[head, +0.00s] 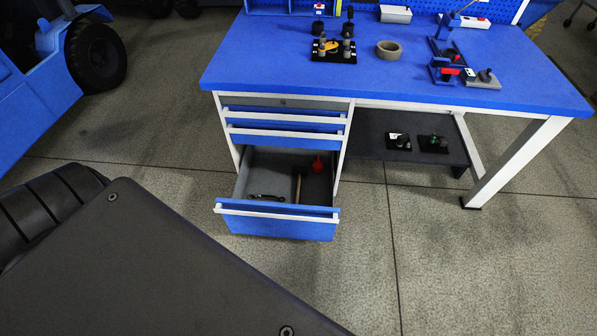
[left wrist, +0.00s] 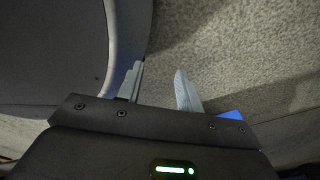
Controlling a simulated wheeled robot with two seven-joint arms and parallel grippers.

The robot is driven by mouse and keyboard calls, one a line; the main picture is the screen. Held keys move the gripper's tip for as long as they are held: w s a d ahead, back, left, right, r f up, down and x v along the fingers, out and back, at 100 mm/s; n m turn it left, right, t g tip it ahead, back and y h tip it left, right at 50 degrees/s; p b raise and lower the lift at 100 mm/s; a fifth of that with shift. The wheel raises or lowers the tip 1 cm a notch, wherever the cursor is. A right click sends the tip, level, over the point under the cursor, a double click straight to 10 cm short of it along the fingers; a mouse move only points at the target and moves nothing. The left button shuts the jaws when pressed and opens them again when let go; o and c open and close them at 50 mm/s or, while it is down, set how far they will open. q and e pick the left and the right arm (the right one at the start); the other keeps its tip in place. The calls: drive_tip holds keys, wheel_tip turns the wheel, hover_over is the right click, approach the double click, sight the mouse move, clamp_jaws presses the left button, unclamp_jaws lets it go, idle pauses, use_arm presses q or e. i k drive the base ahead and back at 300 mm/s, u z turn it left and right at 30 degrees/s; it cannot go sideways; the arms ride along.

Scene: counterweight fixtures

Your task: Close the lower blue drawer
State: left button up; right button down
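The lower blue drawer (head: 277,222) of the workbench cabinet is pulled far out in the head view. Inside it lie a red item (head: 318,164), a brown-handled tool (head: 298,188) and a dark metal tool (head: 266,197). The blue drawers above it (head: 284,127) are shut. My left gripper (left wrist: 160,85) shows only in the left wrist view; its two fingers are apart with nothing between them, above the floor. It is not in the head view, so its distance from the drawer cannot be told. My right gripper is in neither view.
The blue workbench (head: 290,80) carries a roll of tape (head: 389,49) and several fixtures. A dark lower shelf (head: 408,150) holds two small parts. A blue vehicle (head: 50,75) stands at the left. The floor (head: 365,265) right of the drawer is clear.

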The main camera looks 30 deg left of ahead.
sight(265, 170)
drive_tip(key=k, duration=0.85)
drive_tip(key=u, duration=1.4)
drive_tip(key=i, duration=0.5)
drive_tip(key=z, duration=0.05)
